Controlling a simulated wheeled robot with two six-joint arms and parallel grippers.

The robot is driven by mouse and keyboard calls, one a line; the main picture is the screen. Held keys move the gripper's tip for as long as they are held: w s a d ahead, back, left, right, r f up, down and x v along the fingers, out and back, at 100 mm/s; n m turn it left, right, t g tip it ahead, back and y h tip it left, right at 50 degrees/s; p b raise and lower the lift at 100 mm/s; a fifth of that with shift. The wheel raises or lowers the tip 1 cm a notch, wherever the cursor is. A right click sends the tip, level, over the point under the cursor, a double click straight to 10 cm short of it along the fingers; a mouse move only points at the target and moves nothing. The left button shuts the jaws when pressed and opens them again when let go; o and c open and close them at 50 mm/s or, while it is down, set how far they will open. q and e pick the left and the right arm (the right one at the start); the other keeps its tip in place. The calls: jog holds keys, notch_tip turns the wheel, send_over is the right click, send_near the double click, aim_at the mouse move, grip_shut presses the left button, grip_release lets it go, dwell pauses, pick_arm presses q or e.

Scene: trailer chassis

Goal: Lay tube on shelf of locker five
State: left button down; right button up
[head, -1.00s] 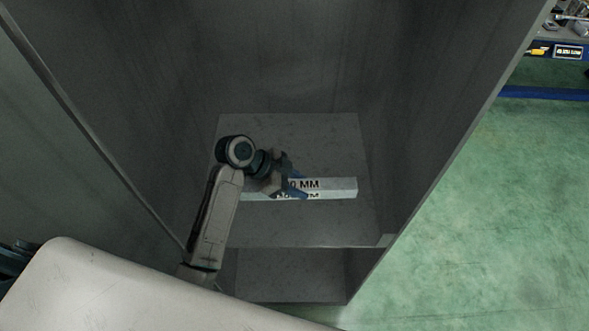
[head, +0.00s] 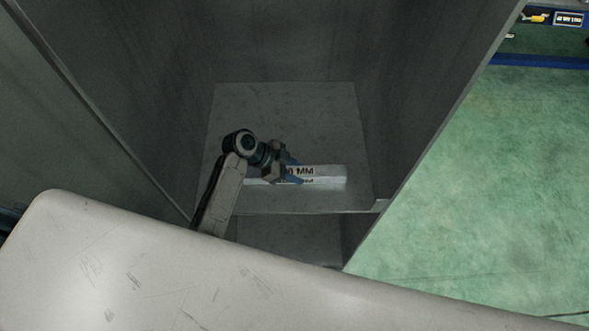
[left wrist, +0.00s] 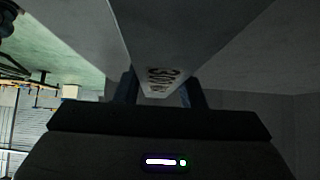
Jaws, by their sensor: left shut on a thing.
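My right gripper is not in view.
The locker's right wall (head: 430,100) and left wall (head: 110,110) stand close on both sides. A lower compartment (head: 290,240) shows under the shelf edge. Green floor (head: 480,200) lies to the right. A blue-edged rack (head: 540,61) is at the top right.

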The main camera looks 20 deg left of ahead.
pick_arm(q)
jog(key=c, duration=0.9)
grip_release()
jog(key=shift+r, duration=0.1)
jog(key=shift+a+r+p, duration=0.15)
jog(key=shift+r+p, duration=0.1)
jog(key=shift+p, duration=0.05)
jog(key=p+v, duration=0.4)
jog(key=v, duration=0.2)
jog(key=shift+s, duration=0.1)
jog(key=shift+a+r, duration=0.2)
jog(key=shift+a, duration=0.15)
